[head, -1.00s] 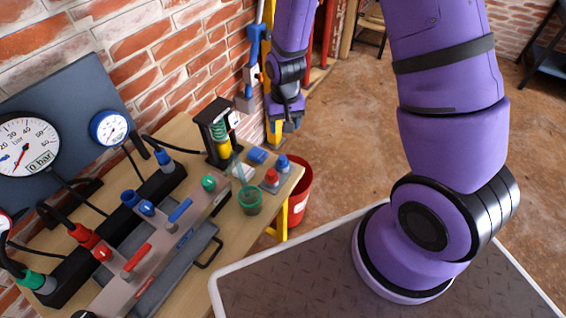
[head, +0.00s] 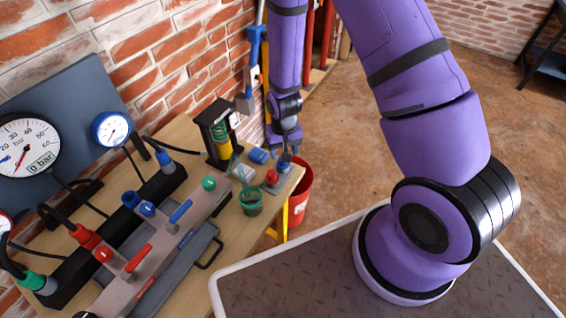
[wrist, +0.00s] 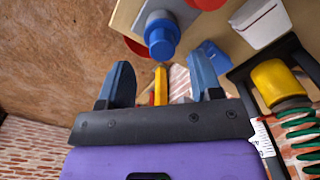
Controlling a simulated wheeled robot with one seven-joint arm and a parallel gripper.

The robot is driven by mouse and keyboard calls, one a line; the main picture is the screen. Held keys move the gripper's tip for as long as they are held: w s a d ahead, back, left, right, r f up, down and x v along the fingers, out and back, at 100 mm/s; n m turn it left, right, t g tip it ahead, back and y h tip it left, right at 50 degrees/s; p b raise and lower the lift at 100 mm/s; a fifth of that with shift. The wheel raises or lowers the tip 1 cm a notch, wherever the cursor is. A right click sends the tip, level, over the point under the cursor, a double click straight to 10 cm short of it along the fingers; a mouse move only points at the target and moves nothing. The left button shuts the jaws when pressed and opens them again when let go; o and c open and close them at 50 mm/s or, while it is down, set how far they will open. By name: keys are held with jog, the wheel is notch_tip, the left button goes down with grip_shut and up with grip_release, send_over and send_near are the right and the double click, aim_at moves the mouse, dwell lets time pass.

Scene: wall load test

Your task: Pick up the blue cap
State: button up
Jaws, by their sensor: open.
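The blue cap (head: 284,164) sits on a small grey base at the far right end of the bench, beside a red cap (head: 271,177). In the wrist view the blue cap (wrist: 161,42) shows as a blue knob with a wider grey collar, beyond the fingertips and roughly between them. My gripper (head: 285,151) is just above the blue cap in the head view, with its fingers apart and nothing between them. In the wrist view both blue-grey fingers of my gripper (wrist: 163,62) are spread. The fingers partly cover the cap in the head view.
A green cup (head: 250,201) and a blue block (head: 258,156) stand near the caps. A black frame with a green spring (head: 220,132) stands behind, left of my gripper. A red bucket (head: 302,188) is on the floor by the bench end. The manifold (head: 165,225) fills the bench's near part.

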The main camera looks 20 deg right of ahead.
jog(key=shift+s+a+f, duration=0.1)
jog(key=shift+a+f, duration=0.05)
jog(key=shift+f, duration=1.85)
jog(key=c, duration=1)
